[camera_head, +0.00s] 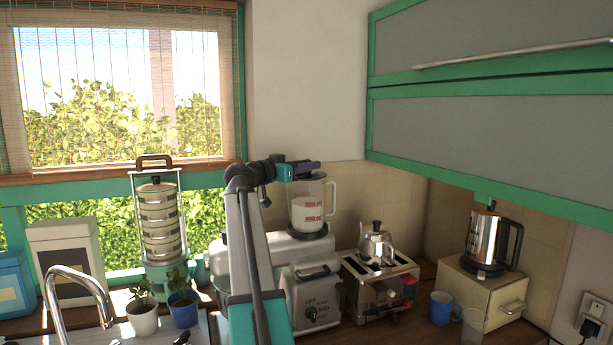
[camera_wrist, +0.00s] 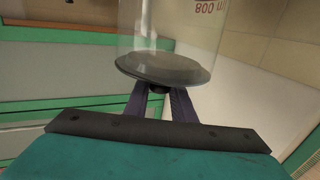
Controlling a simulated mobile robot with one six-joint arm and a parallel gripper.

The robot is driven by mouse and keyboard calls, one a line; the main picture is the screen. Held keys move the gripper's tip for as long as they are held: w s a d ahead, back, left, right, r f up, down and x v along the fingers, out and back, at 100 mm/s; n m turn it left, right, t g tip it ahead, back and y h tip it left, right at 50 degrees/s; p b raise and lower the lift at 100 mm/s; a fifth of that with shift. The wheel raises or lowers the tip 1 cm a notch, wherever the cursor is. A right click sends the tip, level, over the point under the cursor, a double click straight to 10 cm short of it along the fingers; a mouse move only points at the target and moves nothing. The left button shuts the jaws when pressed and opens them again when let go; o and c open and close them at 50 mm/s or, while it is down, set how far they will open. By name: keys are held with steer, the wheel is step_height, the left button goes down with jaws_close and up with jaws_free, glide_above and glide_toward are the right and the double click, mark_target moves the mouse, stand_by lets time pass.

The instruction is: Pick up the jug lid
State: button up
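The jug lid (camera_wrist: 165,68) is a dark grey round disc with a small dark knob, seen close in the wrist view at the mouth of the clear jug (camera_wrist: 222,35). In the head view the jug (camera_head: 308,208) stands on the blender-like base, with a handle on its right and red markings. My gripper (camera_head: 302,167) is just above the jug's top. In the wrist view my purple fingers (camera_wrist: 159,92) are close together, one on each side of the knob, and look shut on it. The lid looks seated at the rim; any gap is not visible.
A metal kettle (camera_head: 376,244) sits on a toaster (camera_head: 380,284) to the right of the jug. A tiered metal carrier (camera_head: 160,222) stands at the left by the window. Green-framed cabinets (camera_head: 490,140) hang at the upper right. The space directly above the jug is clear.

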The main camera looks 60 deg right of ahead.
steer(key=shift+r, duration=0.15)
jaws_close()
steer(key=shift+r+b, duration=0.55)
steer(key=shift+r, duration=0.35)
steer(key=shift+r+b, duration=1.35)
steer(key=shift+r, duration=2.6)
